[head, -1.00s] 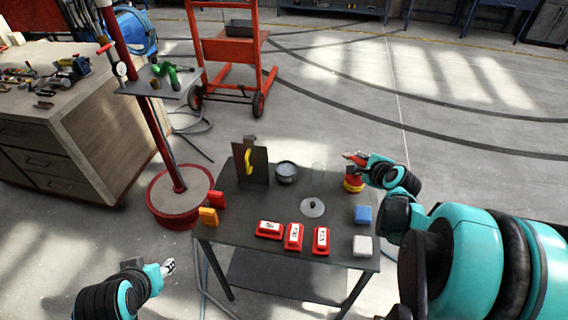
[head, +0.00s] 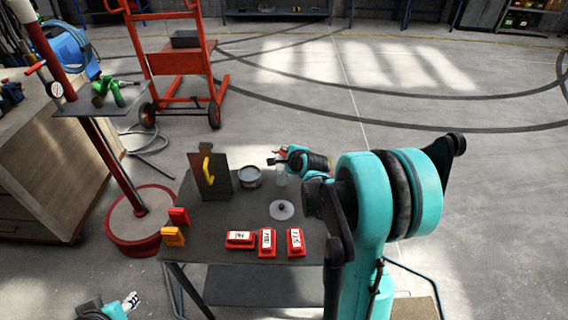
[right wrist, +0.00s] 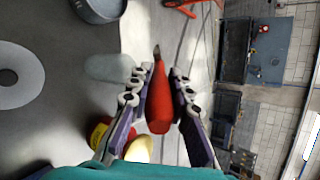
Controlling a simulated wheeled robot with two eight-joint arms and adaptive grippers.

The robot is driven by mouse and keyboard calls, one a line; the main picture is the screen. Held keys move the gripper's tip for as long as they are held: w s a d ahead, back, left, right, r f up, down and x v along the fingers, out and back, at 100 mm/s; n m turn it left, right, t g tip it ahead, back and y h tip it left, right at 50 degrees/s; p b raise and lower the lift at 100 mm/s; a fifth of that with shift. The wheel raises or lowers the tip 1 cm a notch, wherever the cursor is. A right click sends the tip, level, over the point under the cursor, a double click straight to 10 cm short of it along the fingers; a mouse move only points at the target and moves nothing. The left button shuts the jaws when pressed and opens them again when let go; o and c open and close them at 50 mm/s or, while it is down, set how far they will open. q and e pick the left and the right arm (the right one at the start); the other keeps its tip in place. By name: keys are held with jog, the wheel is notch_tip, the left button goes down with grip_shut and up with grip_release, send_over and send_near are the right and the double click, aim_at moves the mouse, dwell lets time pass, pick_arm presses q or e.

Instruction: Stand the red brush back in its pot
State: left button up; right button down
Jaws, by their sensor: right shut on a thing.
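My right gripper (head: 275,158) is shut on the red brush (right wrist: 160,98), above the back right of the dark table. In the right wrist view the brush lies between the two fingers (right wrist: 162,72), its narrow dark tip pointing away. A grey round pot (head: 250,177) stands upright at the table's back, left of the gripper; it also shows in the right wrist view (right wrist: 97,10). A translucent glass (head: 282,177) stands right of it. I cannot tell for sure which is the brush's pot. My left gripper (head: 130,300) is low at the left, away from the table, its fingers too small to read.
A dark upright holder with a yellow handle (head: 207,168) stands left of the pot. A grey disc (head: 283,210) and several red labelled blocks (head: 267,242) lie in front. A red and yellow thing (right wrist: 100,133) is near the gripper. My right arm hides the table's right side.

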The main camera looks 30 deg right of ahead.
notch_tip(320, 180, down, 3)
jog(key=shift+f+b, duration=0.1)
jog(key=shift+b, duration=0.45)
jog(key=shift+f+b, duration=0.6)
jog(key=shift+b, duration=0.05)
jog(key=c, duration=1.4)
grip_release()
jog(key=shift+r, duration=0.1)
